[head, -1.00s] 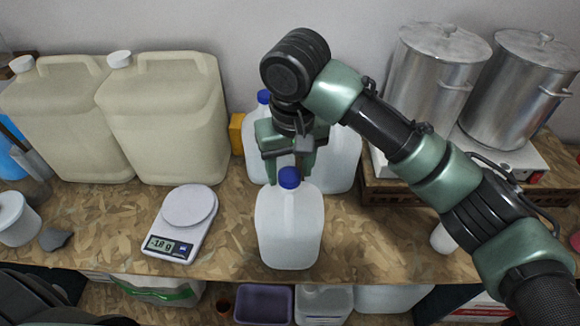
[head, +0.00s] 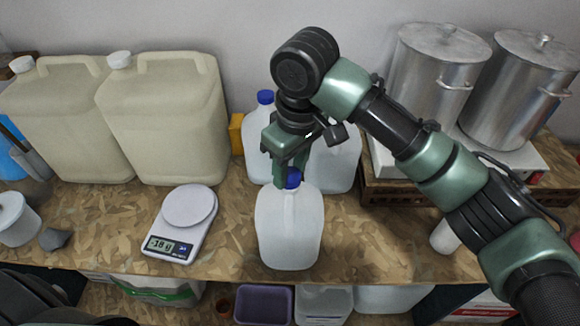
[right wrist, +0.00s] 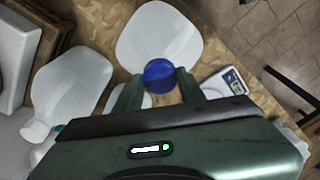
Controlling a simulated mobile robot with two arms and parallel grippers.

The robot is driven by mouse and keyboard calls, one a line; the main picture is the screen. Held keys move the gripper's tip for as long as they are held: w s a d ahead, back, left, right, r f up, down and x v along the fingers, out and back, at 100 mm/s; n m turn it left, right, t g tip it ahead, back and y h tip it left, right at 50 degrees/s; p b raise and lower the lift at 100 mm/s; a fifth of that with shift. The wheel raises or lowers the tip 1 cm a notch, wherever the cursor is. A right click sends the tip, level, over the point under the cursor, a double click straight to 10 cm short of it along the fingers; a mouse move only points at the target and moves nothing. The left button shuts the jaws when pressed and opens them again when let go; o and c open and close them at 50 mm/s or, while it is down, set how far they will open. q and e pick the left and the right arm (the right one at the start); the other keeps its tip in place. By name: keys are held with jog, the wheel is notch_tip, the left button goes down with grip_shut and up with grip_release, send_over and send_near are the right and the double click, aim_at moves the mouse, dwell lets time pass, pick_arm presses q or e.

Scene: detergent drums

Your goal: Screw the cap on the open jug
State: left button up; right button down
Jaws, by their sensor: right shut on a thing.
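A translucent white jug (head: 288,235) stands upright near the front of the bench, with a blue cap (head: 293,179) at the top of its neck. My right gripper (head: 285,176) comes down from above and is shut on this cap. In the right wrist view the blue cap (right wrist: 160,74) sits between the two green fingertips (right wrist: 160,84), over the white jug (right wrist: 158,38). I cannot tell how far down the neck the cap sits. The jug's mouth is hidden under the cap. My left gripper is not in view.
Behind stand another capped jug (head: 260,135) and a jug (head: 335,158) partly hidden by my gripper. Two large beige canisters (head: 165,120) are at the left, a digital scale (head: 180,225) in front of them. Steel pots (head: 435,75) stand back right. Bench right of the jug is fairly clear.

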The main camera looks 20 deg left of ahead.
jog(key=shift+f, duration=0.1)
jog(key=m, duration=0.3)
jog(key=shift+s, duration=0.1)
jog(key=m, duration=0.2)
jog(key=shift+f+m+t, duration=0.1)
jog(key=shift+m+t, duration=0.2)
jog(key=shift+m, duration=0.1)
jog(key=shift+m+h, duration=0.4)
jog(key=shift+m, duration=0.8)
jog(key=m, duration=0.3)
jog(key=shift+m, duration=0.3)
